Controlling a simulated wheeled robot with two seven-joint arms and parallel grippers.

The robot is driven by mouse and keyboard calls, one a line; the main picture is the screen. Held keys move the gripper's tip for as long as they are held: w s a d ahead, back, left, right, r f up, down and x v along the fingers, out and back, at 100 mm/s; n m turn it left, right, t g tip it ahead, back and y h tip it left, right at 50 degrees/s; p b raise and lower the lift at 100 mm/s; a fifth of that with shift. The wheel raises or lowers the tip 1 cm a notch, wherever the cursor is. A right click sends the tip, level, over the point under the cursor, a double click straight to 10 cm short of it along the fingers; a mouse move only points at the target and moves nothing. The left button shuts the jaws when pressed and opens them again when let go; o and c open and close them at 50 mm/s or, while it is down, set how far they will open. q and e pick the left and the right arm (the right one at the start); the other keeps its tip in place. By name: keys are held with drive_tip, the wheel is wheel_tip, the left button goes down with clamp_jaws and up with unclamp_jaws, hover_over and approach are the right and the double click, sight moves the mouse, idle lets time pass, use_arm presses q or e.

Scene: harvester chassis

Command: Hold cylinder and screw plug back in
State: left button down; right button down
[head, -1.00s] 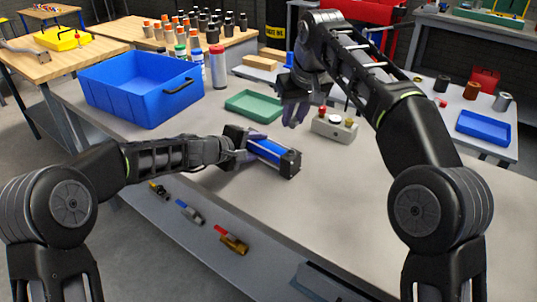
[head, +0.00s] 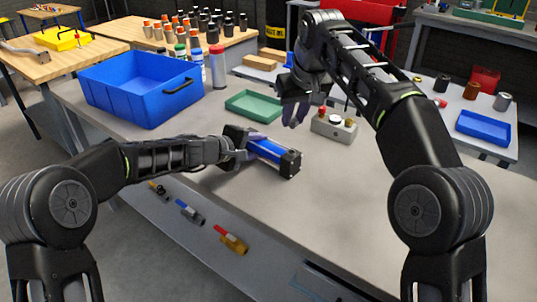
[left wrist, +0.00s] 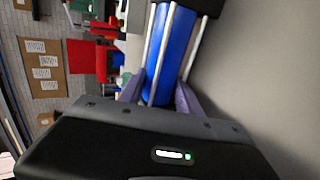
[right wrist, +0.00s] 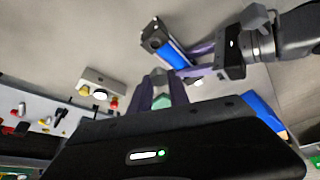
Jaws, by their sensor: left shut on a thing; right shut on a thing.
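The blue cylinder (head: 268,149), with dark end blocks and silver rods, is held above the near part of the grey bench. My left gripper (head: 250,150) is shut on it. In the left wrist view the blue barrel (left wrist: 172,50) sits between the purple fingers. My right gripper (head: 294,116) is above the bench, behind and apart from the cylinder, fingers pointing down. In the right wrist view a small greyish piece, seemingly the plug (right wrist: 158,77), is between its fingertips; detail is blurred. The cylinder's far end block (right wrist: 154,36) also shows there. The plug's hole cannot be made out.
A button box (head: 334,126) stands just right of my right gripper. A green tray (head: 254,104) and a large blue bin (head: 140,90) lie behind. Valves with coloured handles, one red-handled (head: 231,239), lie along the front. The bench right of the cylinder is clear.

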sight(295, 127)
use_arm(q)
drive_tip(key=shift+f, duration=0.1)
use_arm(e)
drive_tip(key=shift+f, duration=2.5)
drive_tip(key=shift+f, duration=0.9)
drive_tip(key=shift+f, duration=0.55)
